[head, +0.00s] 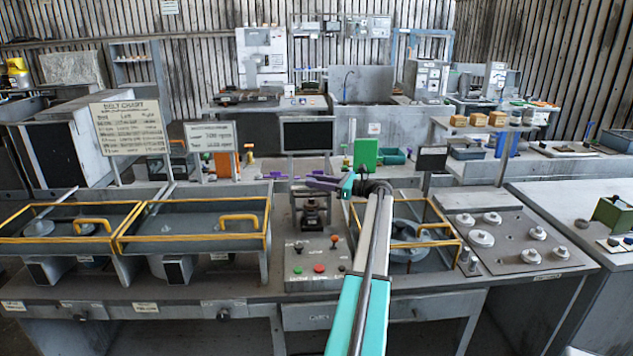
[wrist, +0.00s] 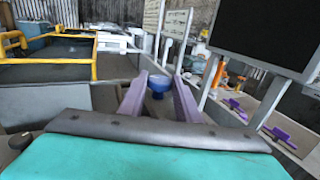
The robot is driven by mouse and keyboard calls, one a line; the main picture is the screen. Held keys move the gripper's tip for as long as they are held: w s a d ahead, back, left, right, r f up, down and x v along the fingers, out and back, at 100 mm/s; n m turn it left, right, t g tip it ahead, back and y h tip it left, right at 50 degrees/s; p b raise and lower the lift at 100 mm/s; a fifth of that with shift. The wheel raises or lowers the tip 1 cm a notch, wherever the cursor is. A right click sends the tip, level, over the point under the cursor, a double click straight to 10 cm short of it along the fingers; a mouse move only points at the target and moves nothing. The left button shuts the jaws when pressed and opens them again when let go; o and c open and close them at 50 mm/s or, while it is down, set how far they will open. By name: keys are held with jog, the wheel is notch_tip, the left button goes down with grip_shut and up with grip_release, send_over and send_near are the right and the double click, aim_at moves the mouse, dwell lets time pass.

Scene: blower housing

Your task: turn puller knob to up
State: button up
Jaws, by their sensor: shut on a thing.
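My gripper (head: 314,184), with purple fingers, reaches left over the small puller station (head: 312,212) in the head view. In the wrist view a round blue knob (wrist: 159,84) sits between the two purple fingers near their tips, and my gripper (wrist: 160,80) is shut on it. I take it for the puller knob. In the head view the knob cannot be made out; fingers and wrist cover that spot. No up mark can be read.
A control panel (head: 318,268) with red and green buttons stands below. Yellow-railed trays (head: 195,240) lie to the left, and another railed bay (head: 405,250) is behind my arm. A dark screen (wrist: 268,32) stands close on the right in the wrist view.

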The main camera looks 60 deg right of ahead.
jog(key=shift+a, duration=0.15)
jog(key=o, duration=1.1)
jog(key=shift+w, duration=0.1)
jog(key=shift+c, duration=0.2)
jog(key=p+v, duration=0.2)
jog(key=v, duration=1.2)
